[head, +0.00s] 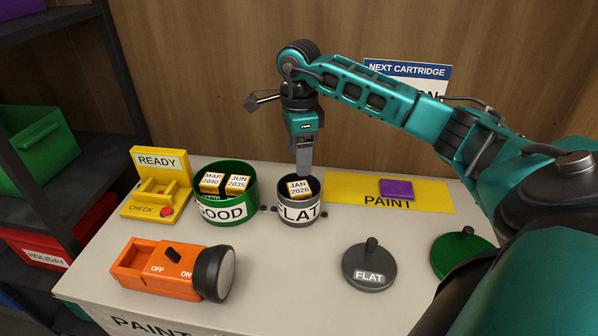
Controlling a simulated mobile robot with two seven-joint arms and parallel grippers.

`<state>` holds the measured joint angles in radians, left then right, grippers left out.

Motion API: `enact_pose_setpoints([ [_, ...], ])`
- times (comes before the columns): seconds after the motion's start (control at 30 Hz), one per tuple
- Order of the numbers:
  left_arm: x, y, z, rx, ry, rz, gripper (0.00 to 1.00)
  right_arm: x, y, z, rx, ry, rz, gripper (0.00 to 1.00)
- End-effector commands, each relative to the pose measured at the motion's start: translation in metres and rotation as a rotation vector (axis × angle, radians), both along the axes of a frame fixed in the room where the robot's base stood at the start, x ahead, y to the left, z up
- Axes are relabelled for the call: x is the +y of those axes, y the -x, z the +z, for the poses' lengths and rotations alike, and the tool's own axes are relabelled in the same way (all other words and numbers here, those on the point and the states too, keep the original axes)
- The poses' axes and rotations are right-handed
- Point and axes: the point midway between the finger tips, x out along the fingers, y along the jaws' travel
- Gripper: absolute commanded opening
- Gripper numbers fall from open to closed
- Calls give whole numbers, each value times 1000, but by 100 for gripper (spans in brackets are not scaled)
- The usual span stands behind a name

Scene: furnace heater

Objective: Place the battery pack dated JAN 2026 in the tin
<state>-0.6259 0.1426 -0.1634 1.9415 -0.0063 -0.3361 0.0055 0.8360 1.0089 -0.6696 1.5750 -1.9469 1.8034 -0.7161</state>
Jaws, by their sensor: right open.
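The battery pack dated JAN 2026 (299,188) is inside the grey tin labelled FLAT (299,212), its white dated top showing near the rim. My right gripper (304,168) points down just above the back of this tin. It is open, with its fingers seen nearly edge-on; I cannot tell whether they touch the pack. The green tin labelled GOOD (222,212) stands to the left and holds packs dated MAR 2040 (211,181) and JUN 2035 (237,183). My left gripper is out of view.
A grey FLAT lid (369,268) and a green lid (463,255) lie at the right. An orange flashlight (172,270) with an open compartment lies front left. A yellow checker (157,190) stands back left. A purple block (396,190) sits on the yellow PAINT mat (345,190). The front middle is clear.

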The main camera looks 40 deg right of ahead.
Motion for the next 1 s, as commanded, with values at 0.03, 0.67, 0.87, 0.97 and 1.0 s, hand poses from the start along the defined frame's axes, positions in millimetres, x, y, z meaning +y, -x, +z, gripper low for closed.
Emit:
enact_pose_setpoints([
  [0.03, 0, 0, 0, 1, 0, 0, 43, 0, -1, 12, -5, 1, 1, 68],
  [0.67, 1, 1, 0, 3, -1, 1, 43, 0, 0, 54, 2, 0, 1, 68],
  [0.87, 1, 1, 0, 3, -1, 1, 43, 0, 0, 54, 1, 0, 1, 68],
  [0.97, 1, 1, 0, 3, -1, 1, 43, 0, 0, 54, 1, 0, 1, 68],
  [1.0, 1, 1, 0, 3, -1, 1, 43, 0, 0, 54, 1, 0, 1, 68],
])
